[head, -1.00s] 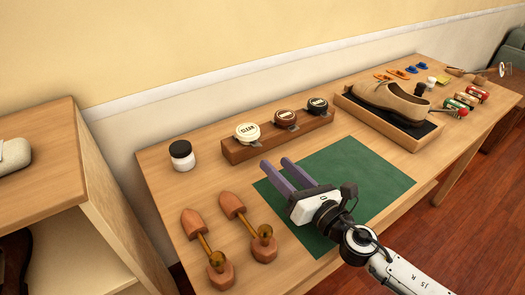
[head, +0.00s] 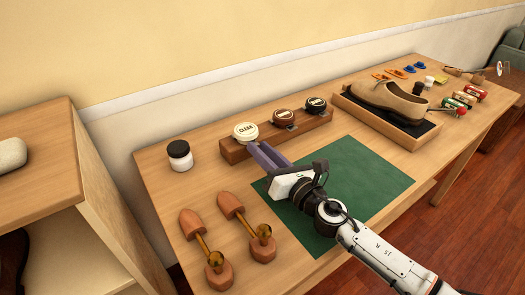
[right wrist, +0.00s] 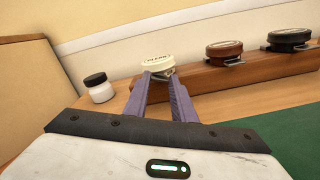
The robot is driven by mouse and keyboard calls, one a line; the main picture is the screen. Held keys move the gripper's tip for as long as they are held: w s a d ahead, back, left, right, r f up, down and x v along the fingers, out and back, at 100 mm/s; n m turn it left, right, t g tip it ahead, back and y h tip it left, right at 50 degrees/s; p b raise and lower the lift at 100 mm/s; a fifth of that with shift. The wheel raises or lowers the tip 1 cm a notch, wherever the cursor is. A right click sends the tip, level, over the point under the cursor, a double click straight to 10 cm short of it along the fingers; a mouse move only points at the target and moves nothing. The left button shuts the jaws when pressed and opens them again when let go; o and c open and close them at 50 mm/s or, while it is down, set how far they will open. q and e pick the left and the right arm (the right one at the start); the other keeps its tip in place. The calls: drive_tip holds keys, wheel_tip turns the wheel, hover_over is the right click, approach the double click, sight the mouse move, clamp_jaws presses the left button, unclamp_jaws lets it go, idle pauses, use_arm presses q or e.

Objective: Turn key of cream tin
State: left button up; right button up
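The cream tin (head: 245,132) has a pale lid with dark lettering and sits at the left end of a wooden rack (head: 236,153). It also shows in the right wrist view (right wrist: 157,62). My right gripper (head: 262,147) is just in front of this tin, its two purple fingers pointing at the tin's front. In the right wrist view the fingertips (right wrist: 160,75) are apart, just below the lid's front. The tin's key is mostly hidden around the fingertips, and I cannot tell whether they touch it. My left gripper is out of view.
A brown tin (head: 283,118) and a black tin (head: 316,105) stand farther right on the rack. A white jar (head: 180,156) stands to the left. Two wooden shoe trees (head: 245,228) lie at the front left. A green mat (head: 370,190) lies under my arm.

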drive_tip(key=shift+m, duration=0.7)
drive_tip(key=shift+c, duration=0.3)
drive_tip(key=o, duration=1.1)
drive_tip(key=shift+c, duration=0.2)
drive_tip(key=v, duration=1)
drive_tip(key=shift+s+d, duration=0.1)
drive_tip(key=shift+s, duration=0.1)
